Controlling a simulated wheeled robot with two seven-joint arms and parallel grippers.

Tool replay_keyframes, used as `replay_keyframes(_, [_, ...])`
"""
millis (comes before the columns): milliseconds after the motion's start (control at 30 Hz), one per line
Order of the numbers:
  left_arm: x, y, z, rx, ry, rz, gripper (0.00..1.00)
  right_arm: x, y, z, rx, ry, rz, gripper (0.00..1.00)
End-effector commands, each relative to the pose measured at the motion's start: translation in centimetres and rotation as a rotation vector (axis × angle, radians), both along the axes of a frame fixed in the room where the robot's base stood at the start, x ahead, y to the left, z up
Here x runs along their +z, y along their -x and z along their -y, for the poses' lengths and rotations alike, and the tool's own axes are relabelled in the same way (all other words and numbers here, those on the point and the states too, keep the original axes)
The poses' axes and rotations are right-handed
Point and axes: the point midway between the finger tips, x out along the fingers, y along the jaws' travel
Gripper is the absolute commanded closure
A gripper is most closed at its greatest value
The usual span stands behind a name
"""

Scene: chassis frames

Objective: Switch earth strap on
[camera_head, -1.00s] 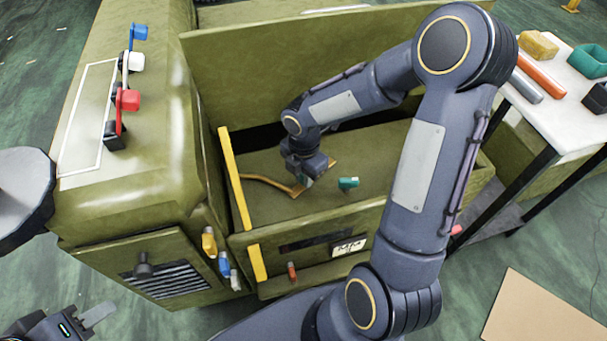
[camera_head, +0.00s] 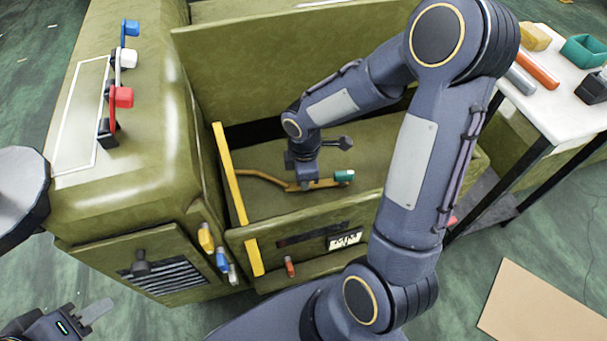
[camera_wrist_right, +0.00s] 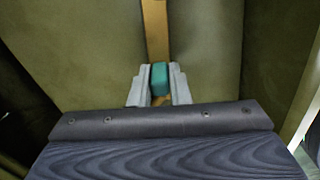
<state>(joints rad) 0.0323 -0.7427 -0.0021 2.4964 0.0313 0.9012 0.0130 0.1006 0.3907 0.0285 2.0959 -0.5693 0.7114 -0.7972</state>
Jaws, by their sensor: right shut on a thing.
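The earth strap (camera_head: 262,181) is an orange-brown band inside the green chassis bay. It runs from the bay's left side to my right gripper (camera_head: 302,186), and its end reaches the teal block (camera_head: 344,176) on the bay floor. I cannot tell whether the end is seated there. In the right wrist view the strap (camera_wrist_right: 155,30) runs away from my right gripper (camera_wrist_right: 159,92), with a teal piece (camera_wrist_right: 160,78) between the fingers. The right gripper is shut on the strap. My left gripper (camera_head: 98,312) is at the bottom left, away from the bay; its jaw opening is unclear.
A cabinet to the left carries blue, white and red levers (camera_head: 121,97). Yellow, blue and white plugs (camera_head: 221,259) hang on its front corner. The bay's front wall (camera_head: 310,230) and raised rear panel (camera_head: 290,55) bound the space. A table (camera_head: 560,112) with blocks stands at right.

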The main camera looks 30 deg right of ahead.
Motion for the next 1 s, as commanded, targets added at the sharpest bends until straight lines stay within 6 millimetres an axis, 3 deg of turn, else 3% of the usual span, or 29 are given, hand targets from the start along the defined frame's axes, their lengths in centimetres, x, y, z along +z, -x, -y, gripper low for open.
replay_keyframes(700, [-0.05, 0.00, 0.00, 0.000, 0.000, 0.000, 0.64, 0.05, 0.24, -0.11, -0.082, -0.001, 0.000, 1.00])
replay_keyframes(733, [-0.06, 0.00, 0.00, 0.000, 0.000, 0.000, 0.64, 0.05, 0.24, -0.11, -0.082, -0.001, 0.000, 0.80])
replay_keyframes(800, [-0.06, 0.00, 0.00, 0.000, 0.000, 0.000, 0.64, 0.04, 0.24, -0.11, -0.081, -0.001, 0.000, 0.71])
replay_keyframes(867, [-0.06, 0.00, 0.00, 0.000, 0.000, 0.000, 0.64, 0.04, 0.24, -0.11, -0.080, 0.000, 0.000, 0.63])
replay_keyframes(1000, [-0.06, 0.00, 0.00, 0.000, 0.000, 0.000, 0.64, 0.02, 0.24, -0.11, -0.078, 0.000, 0.000, 0.62])
